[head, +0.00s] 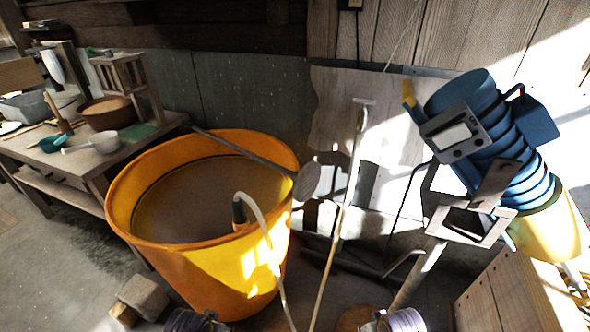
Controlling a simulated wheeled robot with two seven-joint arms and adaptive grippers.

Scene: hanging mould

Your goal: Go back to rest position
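Parts of my two arms show at the bottom edge, one left of centre and one right of centre. The frame cuts both off, and I see no gripper fingers. Neither arm part visibly holds anything. A large orange tub (190,270) stands in front of them, left of centre.
A wooden table (95,160) with bowls and ladles is at the left. A long-handled paddle (307,181) leans over the tub's rim. Stacked blue buckets (470,95) and a grey metal frame (490,238) are at the right, above a wooden crate (505,295). A stone block (144,296) lies on the floor.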

